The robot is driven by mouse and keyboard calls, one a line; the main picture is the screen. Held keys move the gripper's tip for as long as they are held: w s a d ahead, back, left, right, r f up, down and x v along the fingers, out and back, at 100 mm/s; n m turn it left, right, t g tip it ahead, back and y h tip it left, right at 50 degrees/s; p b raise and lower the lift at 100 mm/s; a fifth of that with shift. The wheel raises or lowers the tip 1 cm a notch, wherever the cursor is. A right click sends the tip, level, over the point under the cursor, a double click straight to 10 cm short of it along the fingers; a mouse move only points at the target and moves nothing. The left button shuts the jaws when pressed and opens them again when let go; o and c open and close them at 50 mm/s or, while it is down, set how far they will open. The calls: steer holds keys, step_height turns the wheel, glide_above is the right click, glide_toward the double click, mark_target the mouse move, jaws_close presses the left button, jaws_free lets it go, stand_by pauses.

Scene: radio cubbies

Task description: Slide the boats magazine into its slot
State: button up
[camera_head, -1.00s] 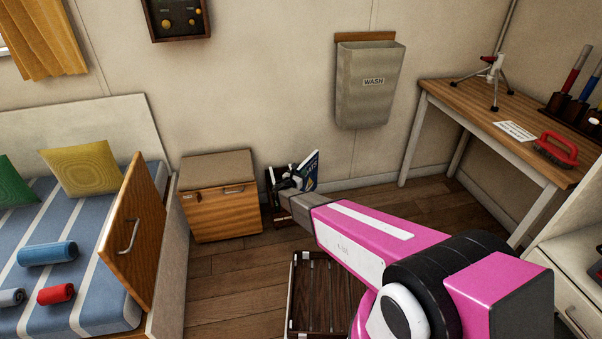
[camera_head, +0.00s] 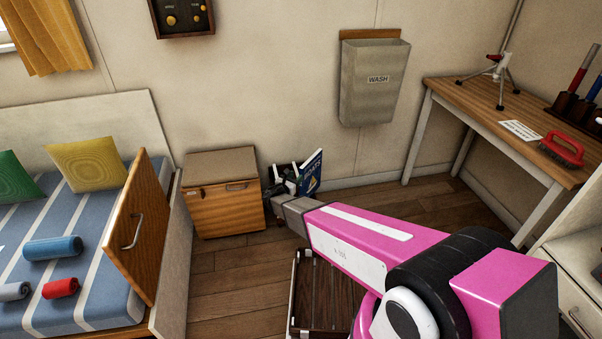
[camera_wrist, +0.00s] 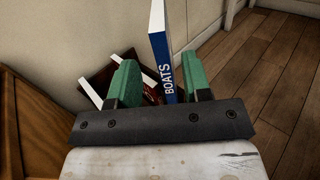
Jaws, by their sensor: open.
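The boats magazine (camera_wrist: 168,75) has a blue spine with white "BOATS" lettering and a white upper part. It stands up from a dark rack (camera_wrist: 97,87) against the wall. In the head view the magazine (camera_head: 312,172) leans to the right beside the wooden cabinet. My gripper (camera_wrist: 163,75) is open, with its green fingers on either side of the spine. The spine is nearer the right finger; whether they touch is unclear. In the head view my gripper (camera_head: 288,184) partly covers the rack. The magazine's lower end is hidden, so I cannot tell how it sits in the rack.
Pale-edged items (camera_wrist: 123,82) stand in the rack at the left finger. The wooden cabinet (camera_head: 226,208) is close on the left. A slatted dark crate (camera_head: 325,300) lies on the floor below my arm. Open floor (camera_head: 400,203) lies right of the rack.

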steer(key=s+d+r+m+g, duration=0.3)
steer(key=s+d+m+g, duration=0.4)
steer(key=d, duration=0.4)
steer(key=s+d+r+m+g, duration=0.3)
steer(key=s+d+m+g, duration=0.2)
steer(key=d+m, duration=0.6)
steer(key=s+d+r+m+g+y, duration=0.2)
steer(key=s+d+r+m+y, duration=0.1)
steer(key=s+m, duration=0.3)
steer(key=s+d+r+m+g+y, duration=0.1)
steer(key=s+d+r+m+y, duration=0.2)
steer(key=s+r+m+y, duration=0.2)
steer(key=shift+s+d+m+g+y, duration=0.15)
steer(key=shift+s+m+g+y, duration=0.25)
steer(key=shift+s+m, duration=0.15)
steer(key=shift+o, duration=0.5)
steer(key=shift+w+f, duration=0.1)
